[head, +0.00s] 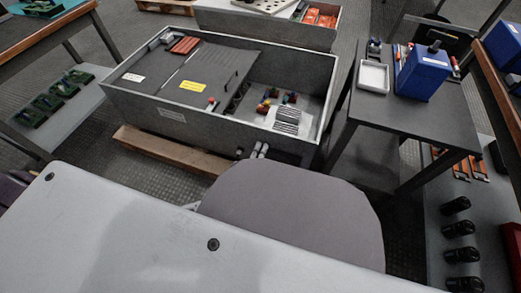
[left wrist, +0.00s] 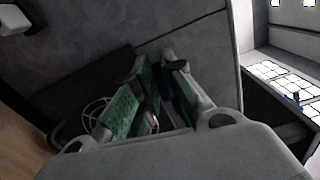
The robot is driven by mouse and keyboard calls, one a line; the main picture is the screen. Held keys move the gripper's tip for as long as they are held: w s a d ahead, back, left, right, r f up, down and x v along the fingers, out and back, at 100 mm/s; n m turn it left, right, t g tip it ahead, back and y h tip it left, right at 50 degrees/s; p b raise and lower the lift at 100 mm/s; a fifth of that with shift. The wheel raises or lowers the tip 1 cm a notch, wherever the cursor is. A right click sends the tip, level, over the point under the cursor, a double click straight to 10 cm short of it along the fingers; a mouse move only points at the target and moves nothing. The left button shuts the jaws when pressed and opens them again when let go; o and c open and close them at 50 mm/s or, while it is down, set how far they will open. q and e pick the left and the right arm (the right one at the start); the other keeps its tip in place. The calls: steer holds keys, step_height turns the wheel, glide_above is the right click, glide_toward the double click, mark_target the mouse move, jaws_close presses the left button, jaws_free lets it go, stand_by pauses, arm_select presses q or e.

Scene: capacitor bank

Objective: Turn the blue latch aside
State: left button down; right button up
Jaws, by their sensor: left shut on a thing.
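The grey capacitor cabinet (head: 172,113) stands on a wooden pallet in the head view. A dark lid panel (head: 210,75) covers its left part; the right part is open, with small coloured parts inside. My left gripper (head: 259,150) is partly visible at the cabinet's near wall, low on the right, with its arm in front. In the left wrist view its green-padded fingers (left wrist: 154,78) are close together against a grey wall. A dark blue piece (left wrist: 165,92), seemingly the blue latch, shows between them. The latch cannot be made out in the head view. My right gripper is not visible.
A dark table (head: 385,115) to the right holds a blue box (head: 423,74) and a white tray (head: 373,77). A bench with green boards (head: 52,97) is at the left. Black cylinders (head: 458,229) stand on a shelf at the right. A wooden pallet (head: 170,152) shows below the cabinet.

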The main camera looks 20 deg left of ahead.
arm_select(q)
steer(key=shift+n, duration=0.6)
steer(key=shift+a+f, duration=0.1)
steer(key=c, duration=1.5)
jaws_free()
steer(key=shift+s, duration=0.1)
steer(key=s, duration=0.7)
steer(key=shift+s, duration=0.15)
steer(key=shift+a, duration=0.1)
